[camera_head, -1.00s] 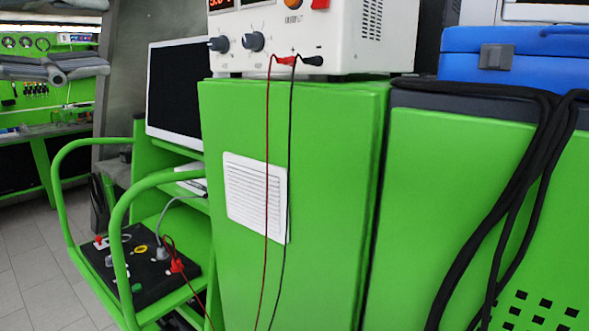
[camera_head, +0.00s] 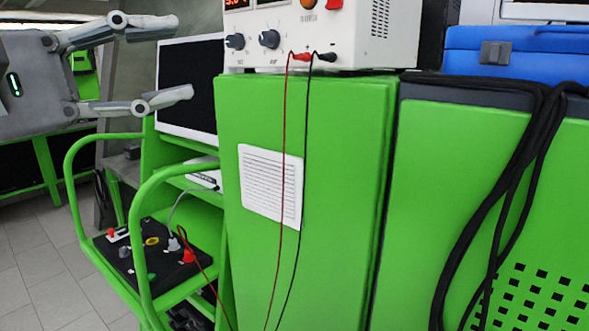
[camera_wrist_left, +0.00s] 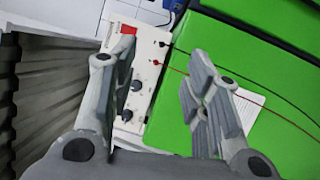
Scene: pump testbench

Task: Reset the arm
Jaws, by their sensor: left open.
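My left gripper (camera_head: 168,62) is at the upper left of the head view, its two fingers spread and pointing right. It is open and nothing is between the fingers. It appears in front of the dark-screened monitor and hides part of the background. In the left wrist view both fingers of the left gripper (camera_wrist_left: 157,95) frame the white power supply (camera_wrist_left: 146,72) and the edge of the green cabinet (camera_wrist_left: 225,60). The gripper is apart from both. My right gripper is not in view.
The power supply (camera_head: 345,35) stands on the green cabinet (camera_head: 340,130), with red and black leads hanging down its front. A monitor (camera_head: 187,85) and a black control panel (camera_head: 150,255) behind green rails are at left. A blue case (camera_head: 520,50) and black cables (camera_head: 500,190) are at right.

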